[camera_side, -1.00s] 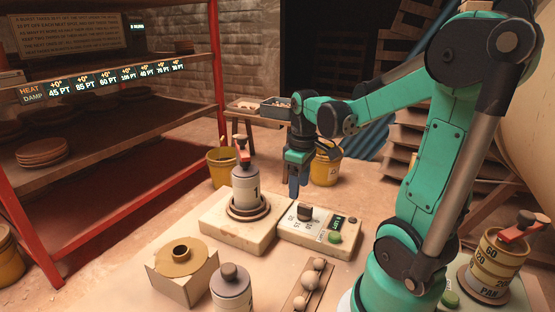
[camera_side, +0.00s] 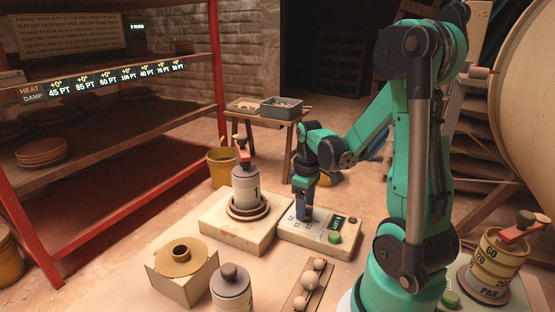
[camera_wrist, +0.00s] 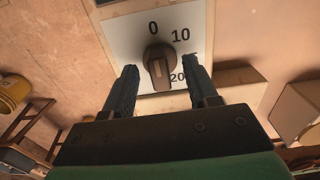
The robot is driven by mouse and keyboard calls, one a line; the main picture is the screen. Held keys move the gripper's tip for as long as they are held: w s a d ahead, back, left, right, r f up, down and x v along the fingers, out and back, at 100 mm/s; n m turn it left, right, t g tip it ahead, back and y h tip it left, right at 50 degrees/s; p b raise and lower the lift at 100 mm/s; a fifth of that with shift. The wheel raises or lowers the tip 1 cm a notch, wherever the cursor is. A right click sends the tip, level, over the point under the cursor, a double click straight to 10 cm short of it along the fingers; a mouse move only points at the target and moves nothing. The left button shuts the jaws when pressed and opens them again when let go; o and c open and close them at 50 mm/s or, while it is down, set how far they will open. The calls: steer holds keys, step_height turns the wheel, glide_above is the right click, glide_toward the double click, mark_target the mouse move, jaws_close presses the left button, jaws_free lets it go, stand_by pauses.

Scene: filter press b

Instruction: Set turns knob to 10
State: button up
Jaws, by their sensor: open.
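The turns knob (camera_wrist: 158,60) is a dark pointer knob on a white dial plate (camera_wrist: 125,35), seen in the wrist view. The marks 0, 10 and 20 can be read; a mark between 10 and 20 is partly covered. The knob's long end points down the picture, just left of the 20. My gripper (camera_wrist: 161,72) is open, with one finger on each side of the knob; contact cannot be told. In the side view my gripper (camera_side: 304,214) is low over the pale control box (camera_side: 316,241) and hides the knob.
The control box carries a green button (camera_side: 334,238) and a small lit display (camera_side: 337,222). Left of it, a canister marked 1 (camera_side: 246,190) stands on a pale block (camera_side: 232,235). A tray of round pieces (camera_side: 308,285) lies in front.

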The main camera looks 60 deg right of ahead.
jaws_close()
steer(key=shift+m, duration=0.3)
steer(key=m, duration=0.9)
stand_by(0.6)
jaws_free()
